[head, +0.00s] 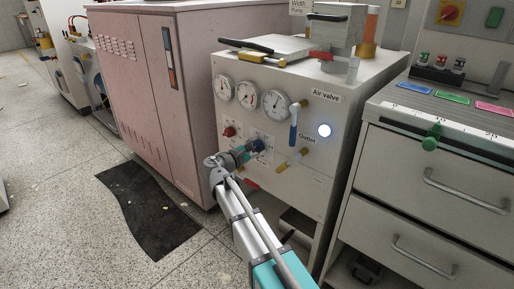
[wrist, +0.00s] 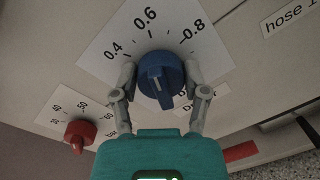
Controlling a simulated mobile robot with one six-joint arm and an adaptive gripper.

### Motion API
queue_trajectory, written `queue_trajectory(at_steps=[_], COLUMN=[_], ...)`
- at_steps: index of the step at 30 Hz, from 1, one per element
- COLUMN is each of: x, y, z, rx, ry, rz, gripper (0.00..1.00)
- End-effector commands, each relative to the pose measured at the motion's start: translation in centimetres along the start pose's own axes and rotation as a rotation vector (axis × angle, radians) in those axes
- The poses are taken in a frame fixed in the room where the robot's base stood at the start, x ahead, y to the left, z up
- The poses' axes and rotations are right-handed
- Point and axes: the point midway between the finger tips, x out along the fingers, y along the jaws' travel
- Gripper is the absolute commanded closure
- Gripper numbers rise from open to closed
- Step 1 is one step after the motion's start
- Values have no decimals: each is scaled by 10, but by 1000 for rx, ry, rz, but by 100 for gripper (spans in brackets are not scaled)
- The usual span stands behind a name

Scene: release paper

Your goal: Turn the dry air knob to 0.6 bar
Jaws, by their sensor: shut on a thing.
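The blue dry air knob (wrist: 160,76) sits on a white dial plate (wrist: 112,30) marked 0.4, 0.6 and 0.8. The 0.6 mark is just above the knob in the wrist view. The knob's raised grip points down and slightly right there; its exact reading is unclear. My gripper (wrist: 160,72) is shut on the blue knob, one finger at each side. In the head view my gripper (head: 249,151) reaches the front panel, and the blue knob (head: 260,144) shows just beyond it.
A red knob (wrist: 80,132) is at lower left in the wrist view. Above in the head view are three gauges (head: 246,94), a blue-handled air valve (head: 293,134) and a lit white button (head: 324,130). Yellow fittings (head: 291,160) stick out at right.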

Motion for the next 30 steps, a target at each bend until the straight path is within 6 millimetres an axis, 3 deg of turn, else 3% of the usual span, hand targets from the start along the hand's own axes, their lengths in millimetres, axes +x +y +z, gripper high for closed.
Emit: queue_trajectory(at_steps=[10, 11, 16, 30], x=[1, 1, 0, -1], y=[-1, -1, -1, 0], z=[0, 0, 0, 0], rx=[29, 29, 28, 28], ry=[1, 1, 1, 2], rz=[-4, -4, -4, -2], gripper=[89, 38, 8, 8])
